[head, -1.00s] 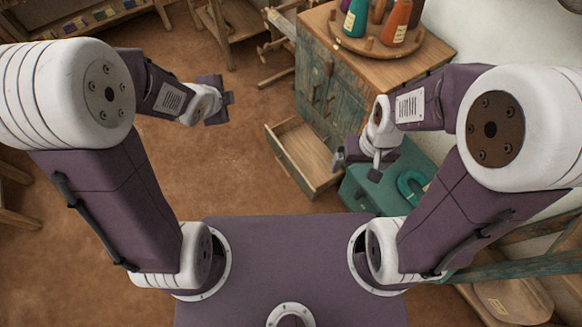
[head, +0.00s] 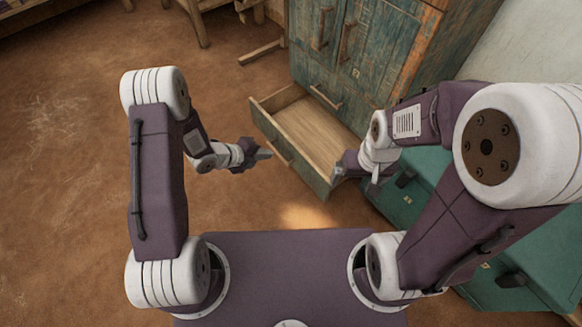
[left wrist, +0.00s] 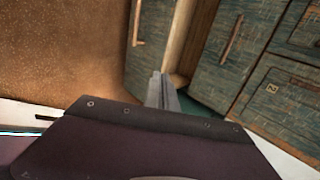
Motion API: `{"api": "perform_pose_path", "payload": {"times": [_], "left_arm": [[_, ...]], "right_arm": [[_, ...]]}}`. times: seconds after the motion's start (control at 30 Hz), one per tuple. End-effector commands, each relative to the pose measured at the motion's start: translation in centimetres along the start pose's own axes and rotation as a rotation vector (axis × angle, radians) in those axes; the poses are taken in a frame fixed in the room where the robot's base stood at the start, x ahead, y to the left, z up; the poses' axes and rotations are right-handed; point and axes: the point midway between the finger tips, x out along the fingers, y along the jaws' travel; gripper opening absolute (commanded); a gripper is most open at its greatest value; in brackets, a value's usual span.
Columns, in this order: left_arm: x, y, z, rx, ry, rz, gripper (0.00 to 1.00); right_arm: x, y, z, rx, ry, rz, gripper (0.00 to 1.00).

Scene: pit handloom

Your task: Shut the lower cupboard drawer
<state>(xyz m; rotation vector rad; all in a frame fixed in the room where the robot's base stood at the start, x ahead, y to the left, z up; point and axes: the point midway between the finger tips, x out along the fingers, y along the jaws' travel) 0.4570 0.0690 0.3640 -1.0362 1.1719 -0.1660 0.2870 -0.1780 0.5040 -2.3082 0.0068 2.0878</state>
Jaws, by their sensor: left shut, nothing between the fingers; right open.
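The lower cupboard drawer (head: 312,128) stands pulled out of the worn green cupboard (head: 372,45), and its wooden inside looks empty. Its green front panel (head: 292,163) carries a bar handle and faces me. My left gripper (head: 266,154) is shut and empty, just in front of this panel near the handle; I cannot tell whether it touches. In the left wrist view the shut fingers (left wrist: 161,88) point towards the drawer front (left wrist: 150,45), with the handle (left wrist: 137,22) beyond. My right gripper (head: 340,172) is open near the drawer's right front corner, partly hidden by its own wrist.
A green chest (head: 410,195) stands right of the drawer, beneath my right arm. Another green box (head: 535,255) is at the lower right. Wooden furniture legs (head: 195,20) stand at the top left. The brown floor (head: 75,160) at left is clear.

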Motion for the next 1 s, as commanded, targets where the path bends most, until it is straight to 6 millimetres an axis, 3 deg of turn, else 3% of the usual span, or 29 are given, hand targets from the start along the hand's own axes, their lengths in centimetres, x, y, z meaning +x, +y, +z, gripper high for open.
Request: {"api": "perform_pose_path", "payload": {"times": [0.03,0.07,0.37,0.87,1.0], "left_arm": [[1.7,2.2,-0.2,-0.009,0.003,0.005,0.00],[1.9,2.6,-0.2,-0.012,0.004,0.007,0.00],[2.4,2.7,-0.1,-0.013,0.002,0.007,0.00],[12.7,3.1,-0.2,-0.012,0.002,0.007,0.00],[14.0,1.2,-0.1,-0.010,0.001,0.005,0.00]], "right_arm": [[2.4,0.1,0.2,0.000,0.000,0.000,0.95],[2.7,0.1,0.3,0.000,0.001,0.000,0.95],[3.0,0.1,0.3,0.000,0.001,0.000,0.95],[9.6,0.2,1.0,0.000,0.001,0.000,0.95],[10.6,0.2,1.1,0.000,0.001,0.000,0.95]]}}
